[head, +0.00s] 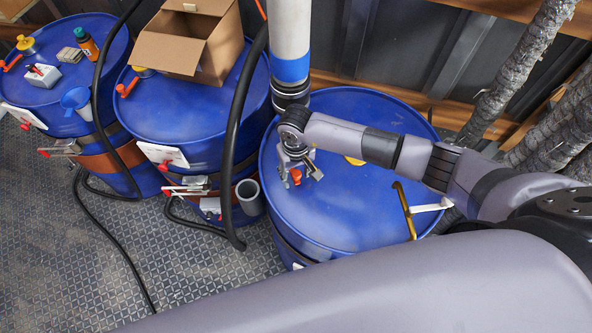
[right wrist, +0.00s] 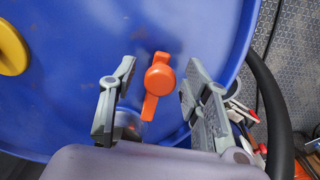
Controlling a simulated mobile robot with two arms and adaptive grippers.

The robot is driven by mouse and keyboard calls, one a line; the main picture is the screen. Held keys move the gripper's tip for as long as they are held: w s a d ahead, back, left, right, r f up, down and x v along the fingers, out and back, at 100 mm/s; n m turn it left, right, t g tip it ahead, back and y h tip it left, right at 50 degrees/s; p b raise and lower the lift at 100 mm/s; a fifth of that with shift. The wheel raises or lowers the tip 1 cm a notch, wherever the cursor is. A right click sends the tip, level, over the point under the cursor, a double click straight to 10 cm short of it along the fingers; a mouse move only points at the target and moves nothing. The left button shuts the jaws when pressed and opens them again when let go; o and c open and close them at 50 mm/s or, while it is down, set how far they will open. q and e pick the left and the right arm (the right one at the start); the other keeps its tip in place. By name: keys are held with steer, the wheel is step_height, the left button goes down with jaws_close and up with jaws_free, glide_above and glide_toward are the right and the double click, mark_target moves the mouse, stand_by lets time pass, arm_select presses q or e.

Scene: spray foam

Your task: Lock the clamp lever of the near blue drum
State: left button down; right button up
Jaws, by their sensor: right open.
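The near blue drum (head: 345,215) stands upright at the centre right of the head view, its lid facing up. My right gripper (head: 301,175) is over its lid near the left rim, pointing down, open. An orange lever-like handle (right wrist: 157,82) with a round hub lies between the spread fingers (right wrist: 160,72) in the wrist view, and no grip on it shows. The same orange handle (head: 296,176) shows small in the head view. I cannot make out a clamp lever on this drum's side. My left gripper is not in view.
A yellow cap (right wrist: 12,50) and a brass-coloured tool (head: 406,212) lie on the lid. Two more blue drums stand to the left, the middle one (head: 195,105) bearing a cardboard box (head: 190,40). A black hose (head: 245,105) and a white-blue pipe (head: 289,45) rise close to the gripper.

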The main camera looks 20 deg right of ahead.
jaws_close()
stand_by(0.6)
stand_by(0.3)
